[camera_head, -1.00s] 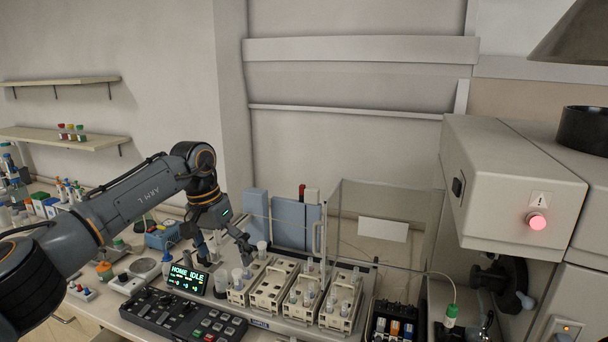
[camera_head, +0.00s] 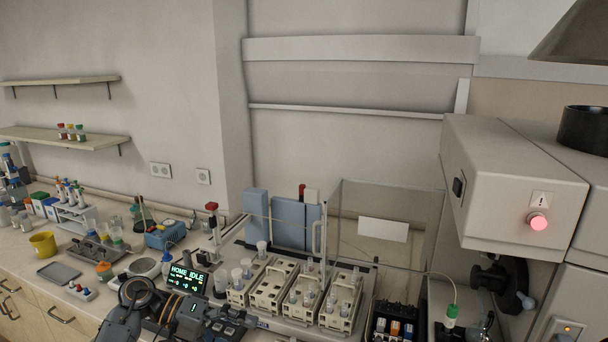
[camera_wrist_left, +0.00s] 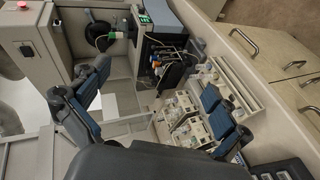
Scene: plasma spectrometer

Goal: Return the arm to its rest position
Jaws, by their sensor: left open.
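My left arm (camera_head: 150,306) is folded low at the bottom edge of the head view, in front of the bench. Its outer part lies over the front of the control panel, and the fingers cannot be made out clearly there. In the left wrist view my left gripper (camera_wrist_left: 153,82) is open, its two dark fingers spread wide with nothing between them. My right gripper is not in view.
A lit display (camera_head: 187,279) reads "HOME IDLE". Sample racks (camera_head: 270,287) with several cups stand in the autosampler, beside a clear panel (camera_head: 385,215). The spectrometer housing (camera_head: 500,185) has a lit red button. Bench clutter (camera_head: 75,215) fills the left.

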